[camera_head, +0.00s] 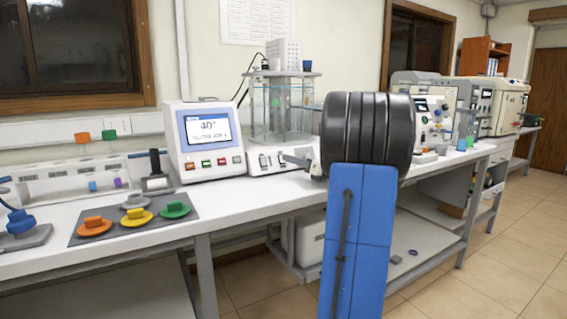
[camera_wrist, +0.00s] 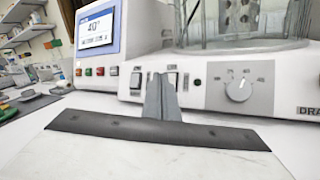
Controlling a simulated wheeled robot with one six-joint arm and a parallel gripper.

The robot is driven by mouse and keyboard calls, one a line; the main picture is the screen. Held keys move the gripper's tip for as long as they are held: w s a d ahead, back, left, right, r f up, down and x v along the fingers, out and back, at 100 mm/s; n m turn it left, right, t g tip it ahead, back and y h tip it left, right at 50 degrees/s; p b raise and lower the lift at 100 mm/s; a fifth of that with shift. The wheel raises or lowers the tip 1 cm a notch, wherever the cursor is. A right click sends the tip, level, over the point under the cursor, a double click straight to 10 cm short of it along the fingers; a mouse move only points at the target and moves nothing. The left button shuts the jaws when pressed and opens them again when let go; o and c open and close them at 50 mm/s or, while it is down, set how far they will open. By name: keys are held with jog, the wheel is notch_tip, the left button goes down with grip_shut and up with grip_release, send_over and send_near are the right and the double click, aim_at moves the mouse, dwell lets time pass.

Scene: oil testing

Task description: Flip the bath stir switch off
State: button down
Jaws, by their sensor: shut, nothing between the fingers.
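The glass bath (camera_head: 284,108) stands on a white base (camera_head: 258,170) in the head view. The base front carries two rocker switches, a left one (camera_wrist: 137,82) and a right one (camera_wrist: 174,80), in the wrist view. Their labels are too small to read, so I cannot tell which is the stir switch. My gripper (camera_wrist: 158,78) is shut and empty, its tips in front of the base between the two switches, partly covering the right one. Contact cannot be told. In the head view my gripper (camera_head: 285,158) reaches the base from the right.
A controller with a lit screen (camera_head: 208,130) stands left of the bath. A selector knob (camera_wrist: 239,88) is right of the switches. Coloured caps lie on a grey mat (camera_head: 124,233) at the left. The white bench top (camera_head: 240,195) is clear in front of the bath.

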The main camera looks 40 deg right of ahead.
jog(key=shift+s, duration=0.1)
jog(key=shift+s+a+r, duration=0.25)
jog(key=shift+s+r, duration=0.45)
jog(key=shift+s, duration=0.3)
jog(key=shift+s+a+r, duration=0.25)
jog(key=shift+s+r, duration=0.45)
jog(key=shift+s, duration=0.25)
